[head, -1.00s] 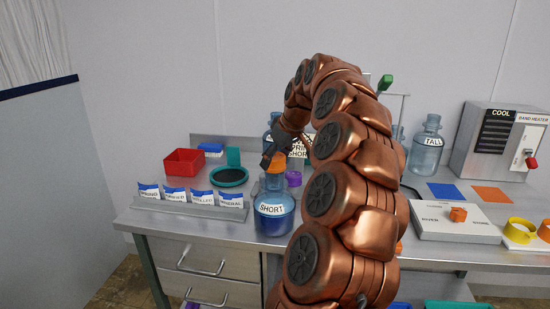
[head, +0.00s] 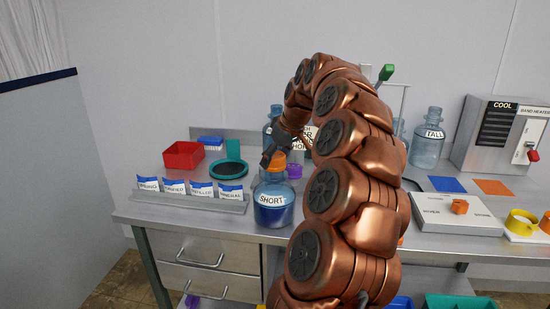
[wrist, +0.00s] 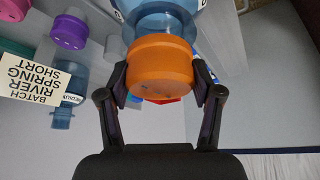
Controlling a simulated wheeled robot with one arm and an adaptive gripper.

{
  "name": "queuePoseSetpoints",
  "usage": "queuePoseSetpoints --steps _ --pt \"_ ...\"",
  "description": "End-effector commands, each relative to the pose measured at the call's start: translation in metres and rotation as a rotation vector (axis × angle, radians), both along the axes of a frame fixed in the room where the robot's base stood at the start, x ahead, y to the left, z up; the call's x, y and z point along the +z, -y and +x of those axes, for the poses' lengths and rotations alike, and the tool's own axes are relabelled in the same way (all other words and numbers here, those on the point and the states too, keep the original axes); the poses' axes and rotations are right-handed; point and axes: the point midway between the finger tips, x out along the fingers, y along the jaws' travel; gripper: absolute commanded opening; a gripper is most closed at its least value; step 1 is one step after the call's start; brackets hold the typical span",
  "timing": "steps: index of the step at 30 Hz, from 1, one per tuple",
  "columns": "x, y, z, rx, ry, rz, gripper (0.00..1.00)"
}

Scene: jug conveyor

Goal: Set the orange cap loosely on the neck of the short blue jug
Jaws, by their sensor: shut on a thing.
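The short blue jug (head: 273,208), labelled SHORT, stands upright near the front edge of the bench. My gripper (head: 272,161) is at the top of this jug. In the wrist view my gripper (wrist: 162,85) is shut on the orange cap (wrist: 160,65), with one finger on each side. The orange cap (head: 277,162) covers the jug's neck in the head view, and the blue jug (wrist: 158,20) shows directly beyond it in the wrist view. The cap hides the neck opening, so I cannot tell how far the cap sits on it.
A tall jug (head: 428,140) and a band heater (head: 500,138) stand at the right. A purple cap (head: 294,171) and a batch sign (wrist: 32,82) are close behind the short jug. A label rack (head: 190,199), red bin (head: 183,155) and green-rimmed dish (head: 229,170) are left.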

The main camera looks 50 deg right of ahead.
Motion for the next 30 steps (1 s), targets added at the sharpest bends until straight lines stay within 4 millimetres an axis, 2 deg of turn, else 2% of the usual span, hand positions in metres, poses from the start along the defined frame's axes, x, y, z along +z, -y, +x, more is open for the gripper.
queuePoseSetpoints --steps 5,6,14,21,23,30 --pt "0.0001 0.0 0.0 0.0 0.0 0.0 0.47" --pt "0.0001 0.0 0.0 0.0 0.0 0.0 0.67" --pt "0.0001 0.0 0.0 0.0 0.0 0.0 0.94" --pt "0.0003 0.0001 0.0001 0.0 0.001 0.0 0.94" --pt "0.0 0.0 0.0001 0.0 0.0 0.0 1.0" --pt "0.0 0.0 0.0001 0.0 0.0 0.0 1.0"
